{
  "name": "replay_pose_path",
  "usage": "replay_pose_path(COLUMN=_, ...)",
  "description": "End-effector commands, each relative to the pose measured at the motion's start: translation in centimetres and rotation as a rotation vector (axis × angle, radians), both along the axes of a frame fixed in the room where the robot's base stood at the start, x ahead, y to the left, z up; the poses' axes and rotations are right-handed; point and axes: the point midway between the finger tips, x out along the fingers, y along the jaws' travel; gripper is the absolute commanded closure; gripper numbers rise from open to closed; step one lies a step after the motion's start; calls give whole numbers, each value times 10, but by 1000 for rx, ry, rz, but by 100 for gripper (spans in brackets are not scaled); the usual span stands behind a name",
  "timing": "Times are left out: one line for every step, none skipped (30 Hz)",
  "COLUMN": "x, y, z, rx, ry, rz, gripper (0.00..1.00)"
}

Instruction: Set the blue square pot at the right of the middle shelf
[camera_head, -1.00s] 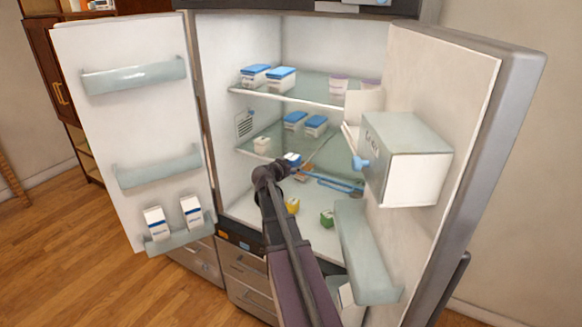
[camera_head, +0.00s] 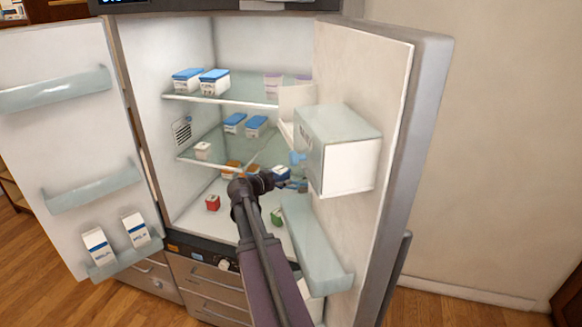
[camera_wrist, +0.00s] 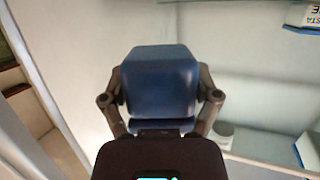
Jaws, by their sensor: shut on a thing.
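The blue square pot (camera_wrist: 160,85) is between the two fingers of my gripper (camera_wrist: 161,100) in the wrist view, filling the middle of the picture. In the head view my gripper (camera_head: 286,182) is inside the open fridge, at the right, close to the door side.
The right door's box (camera_head: 340,150) and lower bin (camera_head: 315,250) stand close to my gripper. A red pot (camera_head: 212,202) and a green pot (camera_head: 277,216) are on the fridge floor. Orange items (camera_head: 231,168) show just behind my arm. The upper shelf (camera_head: 225,98) carries blue-lidded boxes.

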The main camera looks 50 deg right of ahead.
Motion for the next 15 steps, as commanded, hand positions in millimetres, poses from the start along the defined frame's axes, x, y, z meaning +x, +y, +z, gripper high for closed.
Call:
replay_pose_path(x=-3, y=-1, z=0, rx=-1, ry=0, rz=-6, gripper=77)
replay_pose_path(x=-4, y=-1, z=0, rx=-1, ry=0, rz=-8, gripper=77)
replay_pose_path(x=-4, y=-1, z=0, rx=-1, ry=0, rz=-9, gripper=77)
replay_pose_path(x=-4, y=-1, z=0, rx=-1, ry=0, rz=-10, gripper=77)
replay_pose_path(x=-4, y=-1, z=0, rx=-1, ry=0, rz=-10, gripper=77)
replay_pose_path(x=-4, y=-1, z=0, rx=-1, ry=0, rz=-9, gripper=77)
replay_pose_path(x=-4, y=-1, z=0, rx=-1, ry=1, rz=-9, gripper=77)
replay_pose_path(x=-4, y=-1, z=0, rx=-1, ry=1, rz=-9, gripper=77)
replay_pose_path(x=-3, y=-1, z=0, rx=-1, ry=1, rz=-9, gripper=77)
replay_pose_path(x=-3, y=-1, z=0, rx=-1, ry=1, rz=-9, gripper=77)
replay_pose_path(x=-3, y=-1, z=0, rx=-1, ry=0, rz=-8, gripper=77)
replay_pose_path(x=-3, y=-2, z=0, rx=-1, ry=0, rz=-8, gripper=77)
replay_pose_path(x=-2, y=-2, z=0, rx=-1, ry=0, rz=-8, gripper=77)
replay_pose_path(x=-1, y=-3, z=0, rx=-1, ry=0, rz=-8, gripper=77)
replay_pose_path(x=1, y=-5, z=-1, rx=-1, ry=0, rz=-8, gripper=77)
